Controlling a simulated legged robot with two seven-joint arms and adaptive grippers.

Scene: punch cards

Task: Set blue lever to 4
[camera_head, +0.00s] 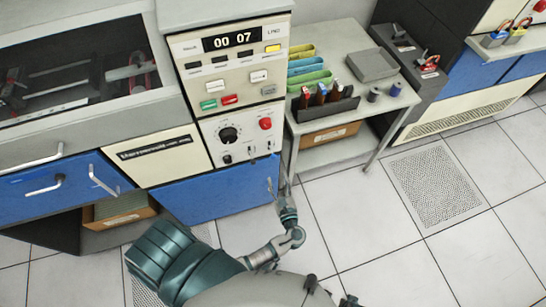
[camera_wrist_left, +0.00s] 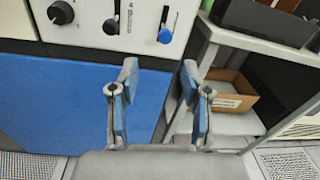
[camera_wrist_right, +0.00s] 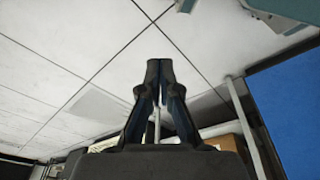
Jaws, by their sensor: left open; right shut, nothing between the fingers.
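The blue lever (camera_wrist_left: 166,34) has a round blue knob on a vertical slot in the cream panel, seen at the top of the left wrist view. A black lever (camera_wrist_left: 112,24) stands to its left and a black dial (camera_wrist_left: 61,13) farther left. The lever's scale marks are too small to read. My left gripper (camera_wrist_left: 159,72) is open and empty, apart from and below the blue lever, in front of the blue cabinet door. It also shows in the head view (camera_head: 278,186). My right gripper (camera_wrist_right: 159,64) is shut and empty, pointing at the tiled floor.
The machine panel (camera_head: 207,128) carries a display reading 00 07, coloured buttons and a red knob (camera_head: 265,124). A grey side table (camera_head: 345,135) with trays and a brown box (camera_head: 330,134) stands close on the right. The tiled floor at right is clear.

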